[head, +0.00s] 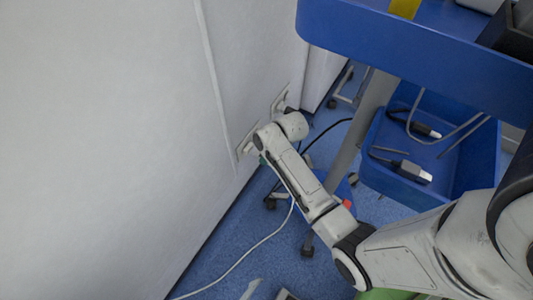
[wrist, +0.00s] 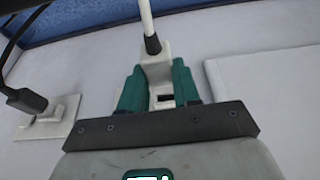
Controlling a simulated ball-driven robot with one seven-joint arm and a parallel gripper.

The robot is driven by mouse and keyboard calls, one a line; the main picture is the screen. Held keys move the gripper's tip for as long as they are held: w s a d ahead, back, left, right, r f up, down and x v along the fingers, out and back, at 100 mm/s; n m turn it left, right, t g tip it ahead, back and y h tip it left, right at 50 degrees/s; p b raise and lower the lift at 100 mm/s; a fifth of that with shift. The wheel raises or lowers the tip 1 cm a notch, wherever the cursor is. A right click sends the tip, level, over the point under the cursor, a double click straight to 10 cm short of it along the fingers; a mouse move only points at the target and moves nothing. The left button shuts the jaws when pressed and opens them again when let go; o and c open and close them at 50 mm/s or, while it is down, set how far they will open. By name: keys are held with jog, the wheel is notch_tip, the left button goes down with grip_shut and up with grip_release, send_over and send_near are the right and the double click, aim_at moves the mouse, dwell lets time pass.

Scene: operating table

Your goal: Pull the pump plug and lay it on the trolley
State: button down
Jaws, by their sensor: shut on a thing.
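My gripper (wrist: 158,88) has its two green fingers shut on a white plug (wrist: 157,68), whose white cord leaves at the top of the wrist view. In the head view my arm reaches to the wall at the lower wall socket (head: 246,146), and my wrist hides most of the gripper and the plug. The white cord (head: 262,243) hangs from there down to the floor. I cannot tell whether the plug's pins are in the socket. The blue trolley (head: 420,52) stands at the right, its top shelf above and right of my gripper.
A black plug (wrist: 27,99) with a dark cord sits in another wall socket (wrist: 50,122), left of my gripper in the wrist view. The trolley's lower blue tray (head: 388,188) holds several dark cables and connectors. A dark box (head: 510,35) stands on the top shelf.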

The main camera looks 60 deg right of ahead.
jog(key=shift+s, duration=0.2)
jog(key=shift+s+p, duration=0.35)
jog(key=shift+p, duration=0.1)
jog(key=shift+s+p, duration=0.3)
jog(key=shift+s, duration=0.15)
jog(key=shift+r, duration=0.15)
jog(key=p+v, duration=0.3)
jog(key=p, duration=0.1)
jog(key=p+v, duration=0.4)
jog(key=p, duration=0.1)
jog(key=shift+w+r, duration=0.15)
jog(key=shift+r, duration=0.2)
dwell(0.8)
